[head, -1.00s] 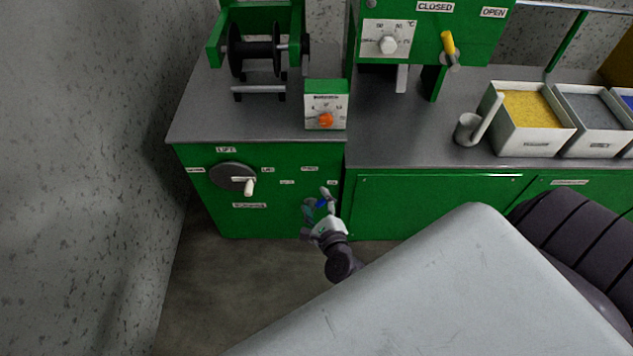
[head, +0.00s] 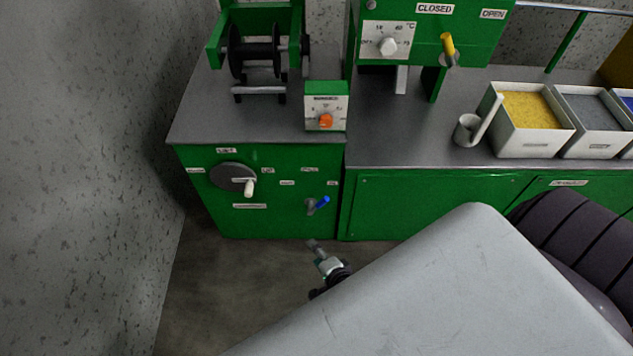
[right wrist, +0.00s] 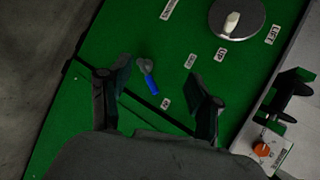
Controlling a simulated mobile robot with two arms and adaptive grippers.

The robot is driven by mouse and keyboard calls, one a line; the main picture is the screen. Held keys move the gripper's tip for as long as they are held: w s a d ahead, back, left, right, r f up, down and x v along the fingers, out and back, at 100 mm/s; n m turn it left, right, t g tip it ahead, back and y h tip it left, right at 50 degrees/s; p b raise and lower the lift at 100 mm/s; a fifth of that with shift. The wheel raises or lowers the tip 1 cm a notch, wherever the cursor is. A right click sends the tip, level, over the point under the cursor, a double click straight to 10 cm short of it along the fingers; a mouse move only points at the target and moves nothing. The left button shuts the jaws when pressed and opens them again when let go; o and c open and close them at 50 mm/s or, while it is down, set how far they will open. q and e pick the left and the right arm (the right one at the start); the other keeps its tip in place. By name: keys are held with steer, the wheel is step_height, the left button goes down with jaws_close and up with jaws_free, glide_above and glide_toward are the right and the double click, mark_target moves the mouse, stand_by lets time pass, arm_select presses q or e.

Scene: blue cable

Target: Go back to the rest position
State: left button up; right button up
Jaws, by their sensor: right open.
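My right gripper (head: 318,254) is in front of and below the green cabinet in the head view, clear of it. In the right wrist view my right gripper (right wrist: 158,92) is open, with its two fingers spread and nothing between them. A small lever with a blue handle (head: 319,204) sticks out of the cabinet front. The blue lever (right wrist: 150,83) also shows beyond and between the fingertips in the right wrist view, apart from them. My left gripper is in neither view.
The green cabinet (head: 275,215) carries a grey dial with a white handle (head: 235,178). The floor (head: 220,290) before the cabinet is free.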

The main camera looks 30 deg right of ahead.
stand_by(0.5)
steer(key=s+a+f+n+g+y, duration=0.1)
steer(key=s+f+n+g, duration=0.4)
steer(key=s+f+n, duration=0.65)
steer(key=s+d+f+n+g, duration=0.1)
steer(key=s+f+n+g, duration=0.2)
steer(key=s, duration=0.7)
steer(key=s+d+f+n+g+h, duration=0.1)
steer(key=s+f+n, duration=0.3)
steer(key=s, duration=0.6)
steer(key=shift+d+f+n+g, duration=0.25)
steer(key=shift+d+n+g, duration=0.3)
steer(key=shift+n+g, duration=0.5)
